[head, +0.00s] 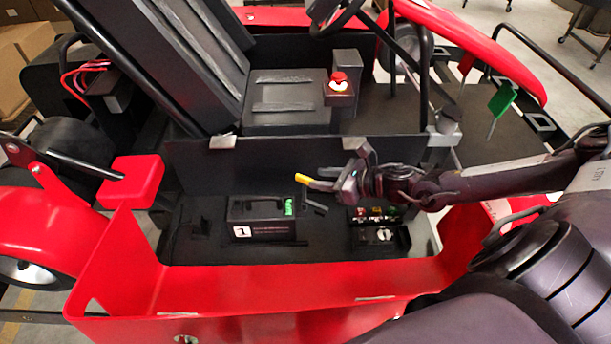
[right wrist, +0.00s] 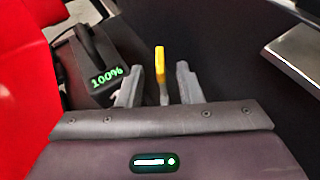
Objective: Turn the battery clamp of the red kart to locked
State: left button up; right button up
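The red kart (head: 215,283) fills the head view. In its side bay sits a black battery (head: 262,215) marked 1, with a small green display. The battery also shows in the right wrist view (right wrist: 92,75), its display reading 100%. The clamp's yellow-tipped lever (head: 302,178) stands beside the battery, at the fingertips of my right gripper (head: 318,181). In the right wrist view the yellow lever (right wrist: 160,62) stands between the two spread fingers of the right gripper (right wrist: 158,74), with gaps on both sides. The lever's lower end is hidden. My left gripper is out of view.
A black panel (head: 240,165) rises behind the battery, below the seat (head: 280,100). A small box with switches and a dial (head: 380,236) lies right of the battery. A red button (head: 339,79) is above. The kart's red side wall (head: 270,287) runs along the front.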

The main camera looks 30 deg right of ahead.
aim_at(304, 176)
jog(key=x, duration=0.2)
jog(key=p+x, duration=0.1)
jog(key=x, duration=0.1)
jog(key=shift+w+a, duration=0.2)
jog(key=shift+w, duration=0.2)
jog(key=shift+p+x, duration=0.35)
jog(key=shift+x, duration=0.45)
jog(key=shift+s, duration=0.1)
grip_shut()
